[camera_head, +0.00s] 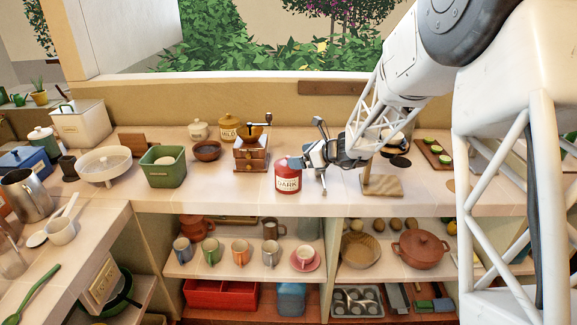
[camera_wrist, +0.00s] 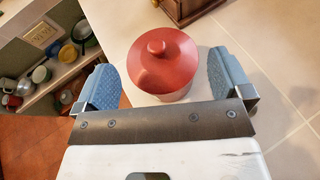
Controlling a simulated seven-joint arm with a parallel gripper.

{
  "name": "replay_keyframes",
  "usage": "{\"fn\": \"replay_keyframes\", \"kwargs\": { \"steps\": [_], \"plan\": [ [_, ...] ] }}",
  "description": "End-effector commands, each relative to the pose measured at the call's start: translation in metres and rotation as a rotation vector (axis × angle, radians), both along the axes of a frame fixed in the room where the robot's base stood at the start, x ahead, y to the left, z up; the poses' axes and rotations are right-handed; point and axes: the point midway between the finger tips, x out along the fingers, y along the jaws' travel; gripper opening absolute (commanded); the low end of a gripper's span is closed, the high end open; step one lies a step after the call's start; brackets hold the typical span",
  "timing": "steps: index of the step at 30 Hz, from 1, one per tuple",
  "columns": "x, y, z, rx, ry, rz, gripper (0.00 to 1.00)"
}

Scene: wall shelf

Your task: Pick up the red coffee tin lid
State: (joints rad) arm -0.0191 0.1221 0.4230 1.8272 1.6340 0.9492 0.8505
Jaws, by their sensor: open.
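The red coffee tin (camera_head: 288,182) has a pale label reading "DARK" and stands upright on the counter in the head view. Its red lid (camera_wrist: 172,68) is round with a raised knob in the wrist view and sits on the tin. My gripper (camera_wrist: 162,72) is open, with one blue finger pad on each side of the lid and visible gaps between. In the head view my gripper (camera_head: 298,161) reaches in from the right at lid height, partly covering the lid. Nothing is held.
A wooden coffee grinder (camera_head: 251,152) stands just behind the tin to the left. A green bin (camera_head: 163,172) is further left. A wooden stand (camera_head: 382,186) is to the right. The counter's front edge is close to the tin, with shelves of mugs below.

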Motion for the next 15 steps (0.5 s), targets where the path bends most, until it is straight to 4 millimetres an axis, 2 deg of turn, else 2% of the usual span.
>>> {"fn": "replay_keyframes", "kwargs": {
  "steps": [9,15],
  "plan": [
    [0.001,0.002,-0.001,0.0,0.0,0.0,0.97],
    [0.006,0.015,-0.007,0.0,0.0,0.0,0.97]
  ]
}}
